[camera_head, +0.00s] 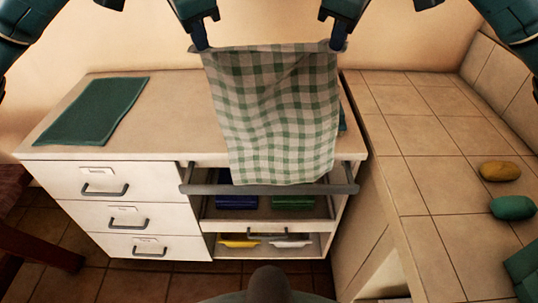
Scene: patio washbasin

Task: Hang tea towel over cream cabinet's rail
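The tea towel (275,115), green and white checked, hangs spread out between my two grippers. My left gripper (200,46) is shut on its upper left corner, and my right gripper (337,45) is shut on its upper right corner. The cream cabinet (125,163) stands below, with a grey rail (220,190) across its right front. The towel's lower edge reaches down to about the rail in the picture. I cannot tell whether it touches the rail. The towel hides part of the cabinet top and the front edge behind it.
A dark green mat (92,111) lies on the cabinet top at left. Below the rail, open compartments hold blue, green, yellow and white items. A tiled counter (425,150) adjoins at right, with a yellow soap-like piece (500,171) and a green one (513,207).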

